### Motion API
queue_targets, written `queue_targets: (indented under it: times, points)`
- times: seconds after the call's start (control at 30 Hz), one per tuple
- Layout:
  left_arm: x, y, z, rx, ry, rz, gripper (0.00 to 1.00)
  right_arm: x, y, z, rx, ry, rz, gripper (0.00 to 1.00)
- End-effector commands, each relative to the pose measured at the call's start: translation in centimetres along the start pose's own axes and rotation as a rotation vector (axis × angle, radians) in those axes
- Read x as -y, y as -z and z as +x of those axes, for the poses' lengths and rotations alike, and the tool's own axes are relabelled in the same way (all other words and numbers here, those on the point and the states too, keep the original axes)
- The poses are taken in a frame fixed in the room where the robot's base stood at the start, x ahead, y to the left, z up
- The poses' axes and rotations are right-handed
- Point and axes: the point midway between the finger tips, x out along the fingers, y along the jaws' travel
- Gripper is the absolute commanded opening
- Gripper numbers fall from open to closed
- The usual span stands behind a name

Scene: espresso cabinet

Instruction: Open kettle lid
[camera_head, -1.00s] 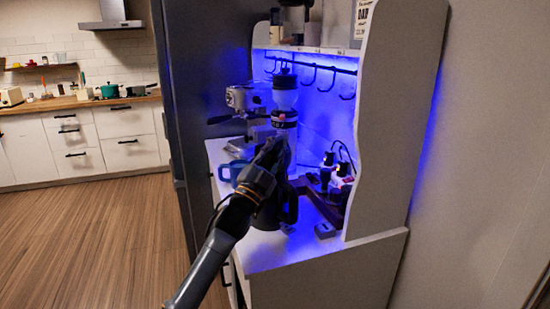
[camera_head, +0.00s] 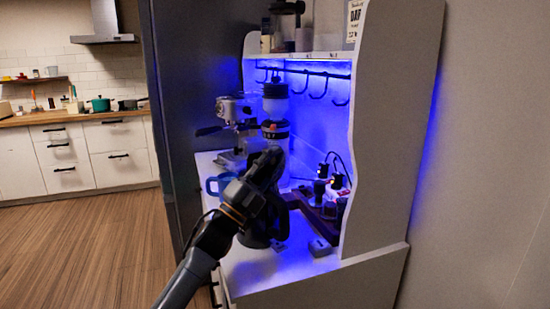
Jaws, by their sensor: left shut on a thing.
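The dark kettle (camera_head: 258,237) stands on the white cabinet's counter, largely hidden behind my left gripper and wrist. Its dark handle (camera_head: 281,221) shows on its right side. My left gripper (camera_head: 270,157) is above the kettle, shut on what appears to be the kettle lid. The lid itself is hidden by the dark fingers, so I cannot tell whether it is raised or still seated. My right gripper is not in view.
A coffee grinder (camera_head: 275,104) and an espresso machine (camera_head: 235,110) stand behind the kettle. A blue mug (camera_head: 213,187) is to its left. A small grey box (camera_head: 319,247) lies to its right. The cabinet's side panel (camera_head: 389,130) rises on the right.

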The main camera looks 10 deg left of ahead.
Motion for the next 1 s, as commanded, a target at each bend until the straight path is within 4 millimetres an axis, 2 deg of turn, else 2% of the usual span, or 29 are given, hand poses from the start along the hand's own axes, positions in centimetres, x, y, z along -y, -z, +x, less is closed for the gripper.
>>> queue_targets:
  times: [0.03,0.17,0.2,0.3,0.67,0.77,1.0]
  points:
    - [-1.1,-0.4,-0.6,0.014,-0.02,-0.004,0.0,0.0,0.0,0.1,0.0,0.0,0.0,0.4]
    - [-1.1,-0.4,-0.6,0.014,-0.019,-0.005,0.0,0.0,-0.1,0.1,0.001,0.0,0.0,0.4]
    - [-1.1,-0.4,-0.6,0.014,-0.019,-0.005,0.23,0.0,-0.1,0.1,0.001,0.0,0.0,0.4]
    - [-1.0,-0.4,-0.5,0.013,-0.018,-0.005,0.43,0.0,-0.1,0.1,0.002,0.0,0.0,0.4]
    - [-0.5,-0.2,-0.6,0.008,-0.009,-0.004,0.43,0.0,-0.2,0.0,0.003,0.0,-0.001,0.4]
    - [-0.6,-0.3,-1.6,0.009,-0.009,-0.004,0.43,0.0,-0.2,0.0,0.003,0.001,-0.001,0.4]
    - [-0.6,-0.3,-6.6,0.011,-0.012,-0.005,0.43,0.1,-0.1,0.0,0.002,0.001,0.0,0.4]
